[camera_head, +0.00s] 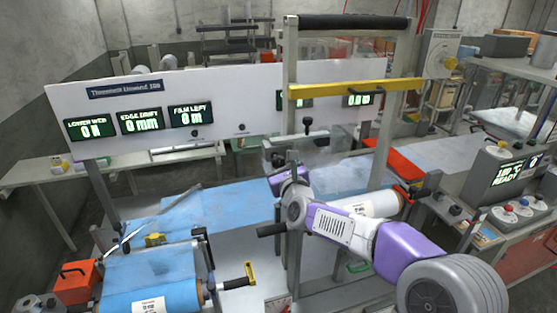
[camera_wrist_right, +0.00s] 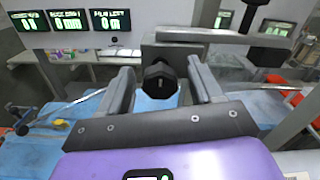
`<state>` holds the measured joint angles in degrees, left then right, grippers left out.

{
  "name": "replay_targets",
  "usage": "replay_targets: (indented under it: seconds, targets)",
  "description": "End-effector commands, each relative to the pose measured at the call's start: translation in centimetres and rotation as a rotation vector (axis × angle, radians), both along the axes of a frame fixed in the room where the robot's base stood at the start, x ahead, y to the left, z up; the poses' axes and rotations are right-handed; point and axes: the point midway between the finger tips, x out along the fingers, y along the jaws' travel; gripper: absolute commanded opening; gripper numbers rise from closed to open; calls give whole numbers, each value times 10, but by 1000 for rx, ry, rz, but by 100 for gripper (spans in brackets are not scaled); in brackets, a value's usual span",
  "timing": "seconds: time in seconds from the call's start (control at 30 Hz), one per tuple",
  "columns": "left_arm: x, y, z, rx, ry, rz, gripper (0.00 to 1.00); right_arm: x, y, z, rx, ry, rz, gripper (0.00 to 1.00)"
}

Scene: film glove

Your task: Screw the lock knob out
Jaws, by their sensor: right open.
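In the right wrist view, a black faceted knob (camera_wrist_right: 159,80) faces me, in front of a grey block (camera_wrist_right: 172,54). I take it to be the lock knob. My right gripper (camera_wrist_right: 161,73) is open, with one finger on each side of the knob. Gaps show between the fingers and the knob, so it is not gripped. In the head view, my right gripper (camera_head: 284,165) is at the upright post, small and partly hidden by my own wrist. I cannot make out the lock knob clearly there. My left gripper is not in view.
A metal post (camera_head: 290,90) rises close beside my right gripper. A yellow bar (camera_head: 355,88) and a black roller (camera_head: 355,22) cross above. A white display panel (camera_head: 235,88) stands behind. A white film roll (camera_head: 368,203) lies right of the gripper.

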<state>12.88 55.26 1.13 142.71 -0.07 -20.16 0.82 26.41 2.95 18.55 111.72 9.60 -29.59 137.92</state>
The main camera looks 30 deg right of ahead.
Motion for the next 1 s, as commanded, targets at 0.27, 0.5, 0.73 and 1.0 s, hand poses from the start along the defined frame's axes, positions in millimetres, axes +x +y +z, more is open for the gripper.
replay_targets:
  seconds: [0.27, 0.5, 0.73, 1.0]
  targets:
    - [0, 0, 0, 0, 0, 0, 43, 2, 0, -1, 0, 1, 0, 65]
    - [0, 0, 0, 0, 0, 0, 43, 2, 0, -1, 0, 1, 0, 33]
    - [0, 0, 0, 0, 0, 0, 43, 2, 0, -1, -1, 1, 0, 10]
    - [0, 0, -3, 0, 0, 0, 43, 2, 0, -1, -30, 7, 0, 9]
